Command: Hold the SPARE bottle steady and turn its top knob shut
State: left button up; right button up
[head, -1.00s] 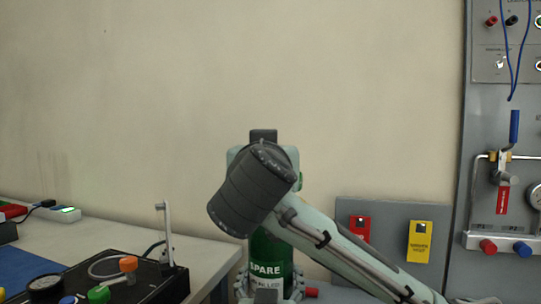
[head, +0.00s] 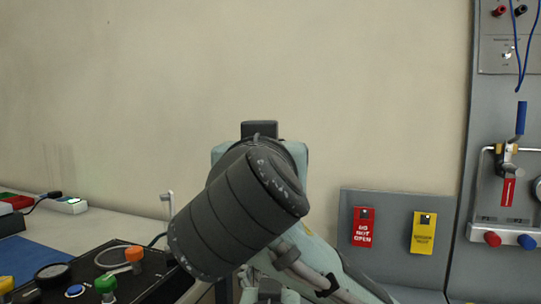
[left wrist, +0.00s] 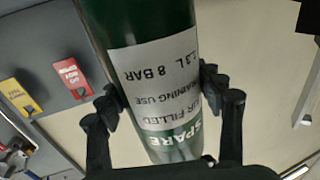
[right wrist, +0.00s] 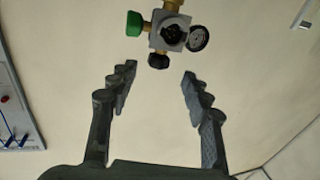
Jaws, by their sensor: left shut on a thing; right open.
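The SPARE bottle (left wrist: 165,100) is dark green with a white label and stands inverted in the left wrist view. My left gripper (left wrist: 158,88) is shut on its body, with one finger on each side. In the right wrist view the valve head (right wrist: 170,32) has a green knob (right wrist: 134,23), a dark knob (right wrist: 158,61) and a round gauge (right wrist: 198,38). My right gripper (right wrist: 158,72) is open and empty. Its fingertips point towards the valve head, apart from it. In the head view my arm hides the bottle and valve.
A red tag (head: 362,227) and a yellow tag (head: 423,233) hang on a grey panel at the right. Farther right is a panel with a blue-handled valve (head: 520,119). A black trainer box (head: 125,280) with coloured knobs sits on the bench at the left.

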jog(key=shift+s, duration=2.25)
pick_arm(q)
jog(key=o, duration=2)
jog(key=shift+c, duration=0.2)
jog(key=s, duration=1.2)
jog(key=shift+a, duration=0.3)
